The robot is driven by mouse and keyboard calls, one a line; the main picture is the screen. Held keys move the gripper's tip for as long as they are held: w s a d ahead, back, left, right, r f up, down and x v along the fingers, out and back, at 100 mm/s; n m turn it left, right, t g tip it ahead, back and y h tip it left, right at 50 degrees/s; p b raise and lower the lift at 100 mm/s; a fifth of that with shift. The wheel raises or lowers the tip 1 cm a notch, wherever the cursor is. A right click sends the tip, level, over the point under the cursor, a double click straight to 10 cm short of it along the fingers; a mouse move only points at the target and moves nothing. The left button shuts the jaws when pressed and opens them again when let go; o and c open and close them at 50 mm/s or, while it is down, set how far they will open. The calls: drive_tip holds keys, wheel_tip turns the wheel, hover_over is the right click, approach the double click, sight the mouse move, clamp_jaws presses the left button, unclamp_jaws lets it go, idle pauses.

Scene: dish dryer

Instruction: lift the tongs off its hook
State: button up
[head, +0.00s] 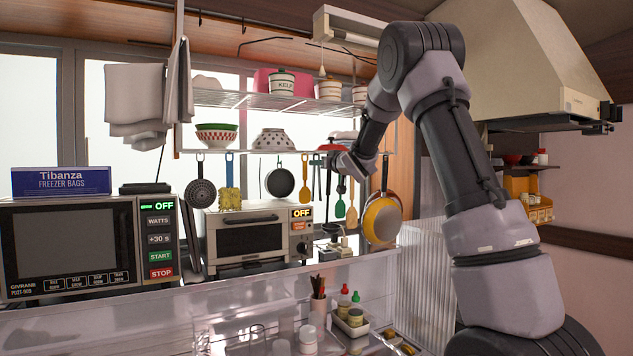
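A thin grey-teal utensil (316,178) hangs under the wire shelf between a yellow spatula and my gripper. It looks like the tongs, but it is small and partly covered, so I cannot tell for sure. My gripper (331,172) is beside it, just to its right in the picture, at about the height of the hooks. The fingers are dark and small, and my wrist covers part of them. I cannot tell whether they are open or shut, or whether they touch the utensil. The hook itself is too small to make out.
On the same row hang a black skimmer (199,192), a small pan (280,182), a yellow spatula (304,180), a green utensil (340,207) and a yellow pan (382,220). Bowls (273,139) stand on the shelf above. A toaster oven (250,238) stands below.

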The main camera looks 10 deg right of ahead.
clamp_jaws()
idle(1.3)
